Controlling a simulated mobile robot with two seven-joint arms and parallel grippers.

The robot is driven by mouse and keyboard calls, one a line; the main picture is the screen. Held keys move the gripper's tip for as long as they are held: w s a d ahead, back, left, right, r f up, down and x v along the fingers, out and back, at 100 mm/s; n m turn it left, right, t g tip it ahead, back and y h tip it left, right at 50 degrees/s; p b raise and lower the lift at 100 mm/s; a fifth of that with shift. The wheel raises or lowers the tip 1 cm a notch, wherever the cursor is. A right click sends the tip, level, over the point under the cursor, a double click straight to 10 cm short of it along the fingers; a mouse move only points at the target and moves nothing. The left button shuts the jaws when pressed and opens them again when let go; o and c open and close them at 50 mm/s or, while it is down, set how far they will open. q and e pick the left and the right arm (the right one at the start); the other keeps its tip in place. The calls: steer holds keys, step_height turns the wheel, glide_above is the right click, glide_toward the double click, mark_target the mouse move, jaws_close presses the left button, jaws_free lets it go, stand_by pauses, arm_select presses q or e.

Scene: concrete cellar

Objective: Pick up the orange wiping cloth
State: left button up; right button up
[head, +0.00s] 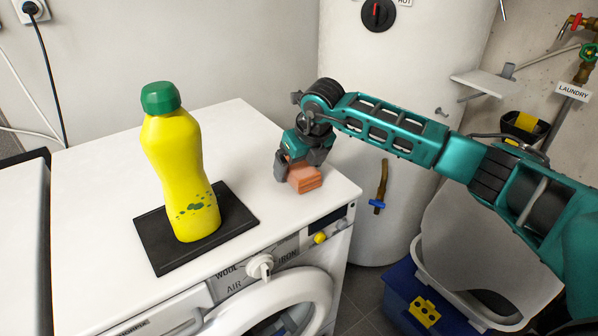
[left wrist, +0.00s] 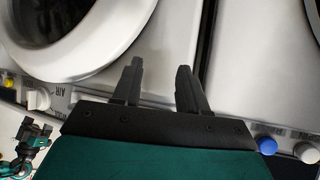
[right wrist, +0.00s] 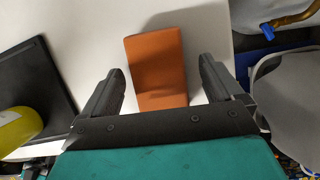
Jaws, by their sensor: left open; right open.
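The orange wiping cloth (head: 304,179) is a folded block lying on the white machine top near its right front corner. My right gripper (head: 296,178) is above it, pointing down. In the right wrist view the cloth (right wrist: 157,65) lies between and beyond the two open fingers (right wrist: 163,85), with a gap to the right finger and a smaller one to the left. I cannot tell whether the fingers reach down beside it. My left gripper (left wrist: 157,85) is open and empty in front of the white machines; it is outside the head view.
A yellow bottle (head: 181,170) with a green cap stands on a black mat (head: 237,211) left of the cloth. A white boiler (head: 400,60) stands behind. A blue crate (head: 400,285) and a grey basin (head: 470,250) are at the right. The machine's right edge is close to the cloth.

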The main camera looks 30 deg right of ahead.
steer(key=shift+w+f, duration=0.15)
steer(key=shift+f, duration=0.3)
steer(key=shift+c, duration=0.4)
steer(key=c, duration=1)
arm_select(q)
steer(key=shift+r, duration=0.1)
arm_select(e)
steer(key=shift+o, duration=0.2)
steer(key=shift+r, duration=0.1)
arm_select(q)
steer(key=shift+s+a+p, duration=0.2)
steer(key=shift+a+p, duration=0.15)
steer(key=shift+p, duration=0.35)
arm_select(e)
step_height(320, 180, up, 20)
